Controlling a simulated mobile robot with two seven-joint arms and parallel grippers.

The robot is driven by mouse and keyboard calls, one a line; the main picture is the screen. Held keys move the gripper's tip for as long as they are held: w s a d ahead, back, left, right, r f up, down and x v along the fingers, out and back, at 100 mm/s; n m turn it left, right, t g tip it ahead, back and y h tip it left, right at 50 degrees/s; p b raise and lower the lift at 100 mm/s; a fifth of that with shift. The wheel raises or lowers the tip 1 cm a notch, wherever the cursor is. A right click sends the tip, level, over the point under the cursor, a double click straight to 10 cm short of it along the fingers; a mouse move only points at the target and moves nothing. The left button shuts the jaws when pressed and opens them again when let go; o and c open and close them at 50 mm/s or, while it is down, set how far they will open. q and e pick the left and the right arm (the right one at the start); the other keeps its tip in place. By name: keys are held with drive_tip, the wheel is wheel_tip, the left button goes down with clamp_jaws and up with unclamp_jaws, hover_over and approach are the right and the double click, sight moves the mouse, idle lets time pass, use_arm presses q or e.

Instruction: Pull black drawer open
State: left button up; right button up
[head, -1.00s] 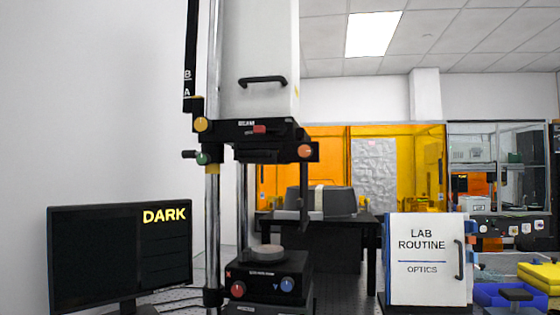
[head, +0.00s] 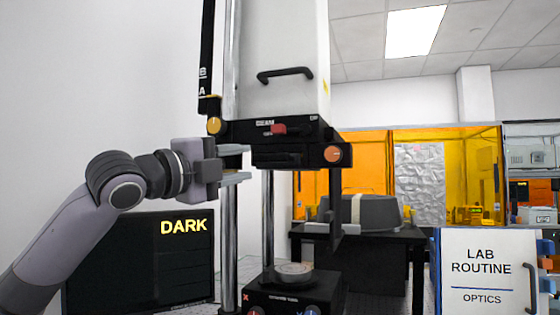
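A tall white instrument head (head: 282,50) with a black handle hangs on metal posts. At its lower edge is a black housing marked BEAM, with a red slider (head: 279,129). A small black drawer-like front (head: 278,157) sits just under that housing and looks closed, though its depth is hard to judge. My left gripper (head: 240,163) comes in from the left at the drawer's height. Its two fingers are apart, one above the other, with tips just left of the black front. I see no clear contact. My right gripper is not in view.
An orange knob (head: 334,154) is right of the drawer and a yellow knob (head: 214,125) is above my gripper. A round stage (head: 294,271) stands below. A DARK monitor (head: 140,260) is at left, behind my arm. A white LAB ROUTINE box (head: 488,270) is at right.

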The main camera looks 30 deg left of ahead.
sight(268, 158)
use_arm(q)
drive_tip(key=p+x, duration=0.1)
drive_tip(key=x, duration=0.4)
drive_tip(key=shift+w+d+r+p, duration=0.1)
drive_tip(key=shift+w+r+p, duration=0.15)
drive_tip(key=shift+p, duration=0.1)
drive_tip(key=shift+w+d, duration=0.1)
drive_tip(key=shift+w, duration=0.55)
clamp_jaws()
